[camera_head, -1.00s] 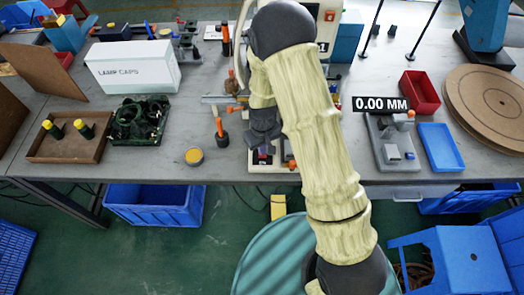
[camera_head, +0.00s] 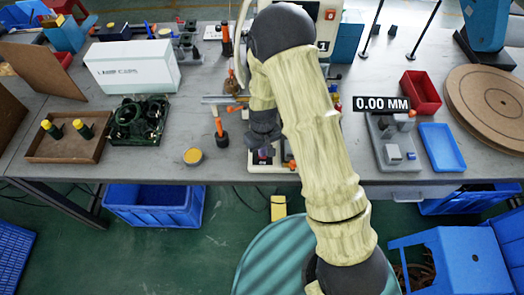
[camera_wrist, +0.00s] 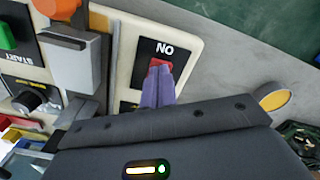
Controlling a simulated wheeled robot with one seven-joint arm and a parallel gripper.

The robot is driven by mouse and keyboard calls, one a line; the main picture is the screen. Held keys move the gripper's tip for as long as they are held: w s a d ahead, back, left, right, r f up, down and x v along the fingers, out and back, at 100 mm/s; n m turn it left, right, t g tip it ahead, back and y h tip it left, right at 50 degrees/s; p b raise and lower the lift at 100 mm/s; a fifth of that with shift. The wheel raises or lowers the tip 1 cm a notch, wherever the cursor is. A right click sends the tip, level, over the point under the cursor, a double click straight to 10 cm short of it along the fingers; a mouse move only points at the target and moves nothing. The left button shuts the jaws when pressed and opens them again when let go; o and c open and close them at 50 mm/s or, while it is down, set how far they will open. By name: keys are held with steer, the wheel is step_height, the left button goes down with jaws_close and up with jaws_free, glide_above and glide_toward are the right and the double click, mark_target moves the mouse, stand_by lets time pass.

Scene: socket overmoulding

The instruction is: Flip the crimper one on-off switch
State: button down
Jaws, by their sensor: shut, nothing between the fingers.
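The crimper's pale front panel (camera_wrist: 188,45) fills the left and middle of the wrist view. A red rocker switch (camera_wrist: 161,62) sits on its black plate, under a white label that appears upside down. My gripper (camera_wrist: 154,80) is shut, its purple fingertips together and empty. The tips overlap the lower part of the red switch; whether they press on it or hover just above I cannot tell. In the head view my gripper (camera_head: 263,152) is low over the crimper base (camera_head: 268,169) at the table's front edge, and my arm hides much of the machine.
Beside the switch are a green button (camera_wrist: 6,36), a black knob (camera_wrist: 30,100) and a grey block with an orange top (camera_wrist: 72,55). A round yellow-topped tin (camera_head: 193,156) stands to the left on the table. Bare table lies around the tin.

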steer(key=shift+r+p, duration=2.65)
steer(key=shift+r, duration=0.8)
steer(key=s+d+r+m+t, duration=0.1)
steer(key=s+d+r+m, duration=0.1)
steer(key=s+d+r, duration=0.2)
steer(key=s+d+r+m, duration=0.1)
steer(key=s+d+r, duration=0.3)
steer(key=r, duration=0.5)
steer(key=s+d+r+m+t, duration=0.1)
steer(key=s+d+r+m, duration=0.1)
steer(key=s+d+r, duration=0.2)
step_height(320, 180, up, 3)
steer(key=shift+s+d+r+m+t, duration=0.1)
steer(key=shift+s+d+m+t, duration=0.2)
steer(key=shift+d, duration=0.5)
